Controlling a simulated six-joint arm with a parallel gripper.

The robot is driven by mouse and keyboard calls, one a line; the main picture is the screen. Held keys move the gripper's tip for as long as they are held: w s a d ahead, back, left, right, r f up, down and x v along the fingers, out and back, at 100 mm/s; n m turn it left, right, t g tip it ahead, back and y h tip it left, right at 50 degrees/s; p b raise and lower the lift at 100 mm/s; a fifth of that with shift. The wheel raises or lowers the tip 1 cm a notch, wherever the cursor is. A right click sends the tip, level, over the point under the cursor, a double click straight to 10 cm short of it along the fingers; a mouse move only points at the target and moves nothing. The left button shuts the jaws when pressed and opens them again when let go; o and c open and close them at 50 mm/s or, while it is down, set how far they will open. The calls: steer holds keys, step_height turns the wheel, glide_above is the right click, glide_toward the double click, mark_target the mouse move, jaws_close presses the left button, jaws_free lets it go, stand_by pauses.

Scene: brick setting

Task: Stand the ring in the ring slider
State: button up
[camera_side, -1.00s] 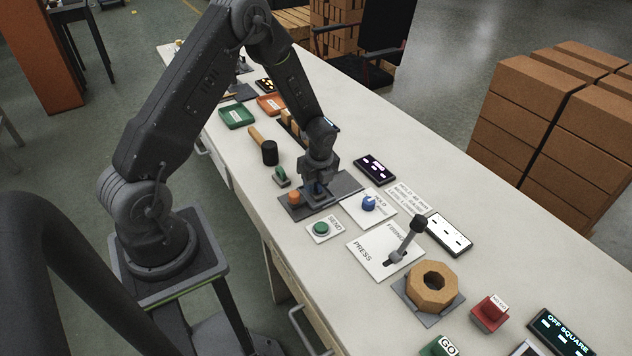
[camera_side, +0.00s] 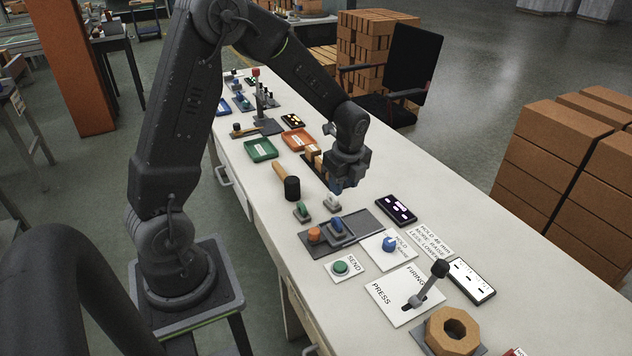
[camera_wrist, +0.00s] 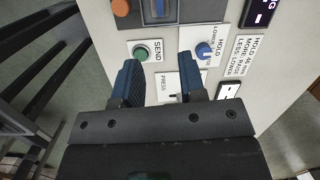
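Which fixture is the ring slider I cannot tell for sure. My gripper (camera_side: 337,188) is raised above the bench, beyond the dark plate. In the wrist view its fingers (camera_wrist: 159,85) are apart with nothing between them.
A green SEND button (camera_side: 340,267), a blue dial (camera_side: 389,243) and a FIRING/PRESS lever (camera_side: 430,283) stand at the right. A black-headed mallet (camera_side: 291,188), a green tray (camera_side: 261,150) and an orange tray (camera_side: 298,139) lie at the left. A small pale fixture (camera_side: 332,203) is beneath my gripper.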

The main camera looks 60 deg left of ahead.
steer(key=s+d+r+n+t, duration=0.1)
steer(key=s+d+r+n, duration=0.3)
steer(key=r, duration=0.2)
steer(key=s+d+r+n+t, duration=0.2)
steer(key=s+d+r+n, duration=0.15)
steer(key=r, duration=0.25)
steer(key=s+d+r+n+t+h, duration=0.1)
steer(key=s+d+r+n, duration=0.1)
steer(key=s+n, duration=0.2)
steer(key=s+d+r+n+t, duration=0.1)
steer(key=s+d+r+n, duration=0.2)
steer(key=s+n, duration=0.2)
steer(key=shift+s+d+r+h, duration=0.2)
steer(key=shift+s+h, duration=0.2)
steer(key=shift+s, duration=0.65)
